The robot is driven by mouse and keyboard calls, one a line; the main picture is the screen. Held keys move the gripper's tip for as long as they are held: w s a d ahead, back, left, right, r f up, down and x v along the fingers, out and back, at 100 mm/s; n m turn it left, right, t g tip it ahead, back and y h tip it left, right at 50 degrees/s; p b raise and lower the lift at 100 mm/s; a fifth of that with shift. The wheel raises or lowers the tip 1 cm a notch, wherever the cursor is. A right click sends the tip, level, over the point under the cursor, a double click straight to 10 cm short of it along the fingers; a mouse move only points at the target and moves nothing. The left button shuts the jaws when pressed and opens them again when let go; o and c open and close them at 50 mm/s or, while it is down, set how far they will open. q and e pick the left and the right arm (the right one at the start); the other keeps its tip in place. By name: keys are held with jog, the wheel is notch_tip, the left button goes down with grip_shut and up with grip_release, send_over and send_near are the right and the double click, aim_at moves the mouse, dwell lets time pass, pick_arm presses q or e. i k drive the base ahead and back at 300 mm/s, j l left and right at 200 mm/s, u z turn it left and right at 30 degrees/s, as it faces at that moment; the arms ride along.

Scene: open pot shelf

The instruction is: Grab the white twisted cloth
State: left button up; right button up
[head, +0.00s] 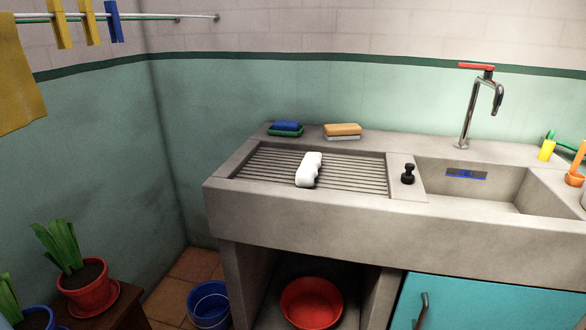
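Neither of my grippers shows in the head view.
A black stopper (408,174) stands between drainboard and basin (510,187). A tall faucet (468,115) rises behind the basin. Potted plants (88,287) stand at lower left.

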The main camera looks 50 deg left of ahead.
aim_at(306, 174)
jog(key=u, duration=1.4)
